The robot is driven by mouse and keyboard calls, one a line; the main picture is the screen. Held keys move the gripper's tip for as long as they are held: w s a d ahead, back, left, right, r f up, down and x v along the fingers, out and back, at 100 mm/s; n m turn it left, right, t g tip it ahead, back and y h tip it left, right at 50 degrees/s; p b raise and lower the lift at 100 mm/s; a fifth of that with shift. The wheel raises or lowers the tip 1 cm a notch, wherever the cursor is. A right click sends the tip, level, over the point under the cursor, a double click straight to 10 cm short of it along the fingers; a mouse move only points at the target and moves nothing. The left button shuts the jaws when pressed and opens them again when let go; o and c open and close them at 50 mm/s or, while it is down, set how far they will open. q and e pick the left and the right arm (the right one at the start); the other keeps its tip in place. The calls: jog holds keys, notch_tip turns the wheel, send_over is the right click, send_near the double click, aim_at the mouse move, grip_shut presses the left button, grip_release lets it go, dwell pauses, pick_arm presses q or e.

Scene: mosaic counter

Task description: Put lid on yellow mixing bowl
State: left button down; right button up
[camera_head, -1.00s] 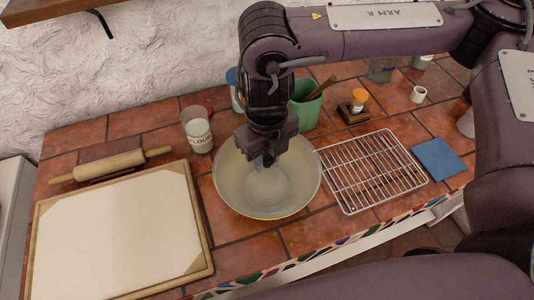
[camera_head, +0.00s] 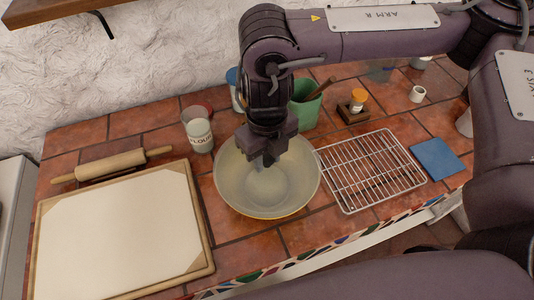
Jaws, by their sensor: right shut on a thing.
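The yellow mixing bowl (camera_head: 272,217) stands at the middle of the counter, with a thin yellow edge showing along its front. A pale, see-through round lid (camera_head: 240,190) appears to lie over its opening. I cannot tell whether the lid touches the rim all the way round. My right gripper (camera_head: 267,164) points down over the bowl's middle, toward its back. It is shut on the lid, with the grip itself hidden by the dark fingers. My left gripper is not in view.
A framed board (camera_head: 120,225) and a rolling pin (camera_head: 110,165) lie left. A flour jar (camera_head: 199,135) and green crock (camera_head: 306,108) stand close behind the bowl. A wire rack (camera_head: 370,170) lies right, beside a blue cloth (camera_head: 437,158).

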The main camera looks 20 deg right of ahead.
jog(key=shift+f, duration=0.35)
dwell(0.3)
